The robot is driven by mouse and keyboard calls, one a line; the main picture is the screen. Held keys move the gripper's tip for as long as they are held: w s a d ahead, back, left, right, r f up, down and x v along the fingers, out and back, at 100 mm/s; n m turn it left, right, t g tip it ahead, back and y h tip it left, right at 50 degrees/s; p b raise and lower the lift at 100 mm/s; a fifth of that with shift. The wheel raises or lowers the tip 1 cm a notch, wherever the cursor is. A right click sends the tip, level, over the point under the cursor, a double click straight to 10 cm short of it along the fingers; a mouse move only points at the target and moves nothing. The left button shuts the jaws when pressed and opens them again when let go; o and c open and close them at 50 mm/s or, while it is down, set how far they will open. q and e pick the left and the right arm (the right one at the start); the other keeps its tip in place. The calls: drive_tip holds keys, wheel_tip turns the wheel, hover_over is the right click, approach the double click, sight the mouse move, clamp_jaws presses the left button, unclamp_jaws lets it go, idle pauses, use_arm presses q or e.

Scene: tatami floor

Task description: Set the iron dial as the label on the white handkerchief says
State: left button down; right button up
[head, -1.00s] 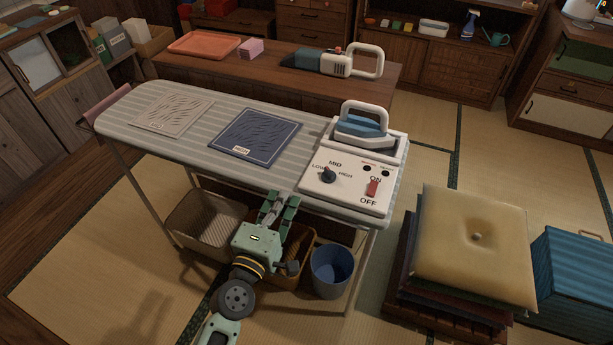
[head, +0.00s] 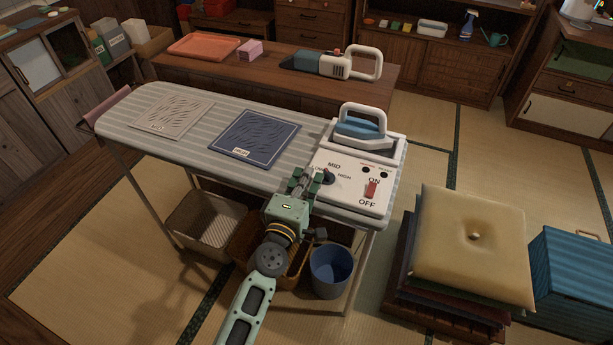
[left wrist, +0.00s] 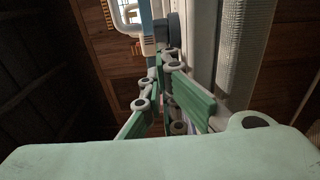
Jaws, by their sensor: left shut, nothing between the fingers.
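The iron (head: 360,127), with a white handle and blue body, rests on a white control base (head: 345,199) at the right end of the ironing board. The dark dial (head: 328,178) sits on the base's left side among LOW, MID and HIGH; its pointer is too small to read. The white handkerchief (head: 174,114) lies flat on the board's left part; its small label (head: 158,128) is not legible. A navy handkerchief (head: 254,133) beside it has a HIGH label. My left gripper (head: 312,176) is shut and empty, close left of the dial; contact cannot be told. It also shows in the left wrist view (left wrist: 162,62).
The red ON/OFF switch (head: 371,189) is right of the dial. The striped ironing board (head: 205,177) has baskets and a blue bin (head: 331,270) below. Stacked cushions (head: 473,245) stand at right. A low table (head: 278,82) is behind.

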use_arm(q)
drive_tip(key=shift+w+m+h+b, duration=0.25)
drive_tip(key=shift+m+h+b, duration=0.15)
drive_tip(key=shift+h, duration=0.2)
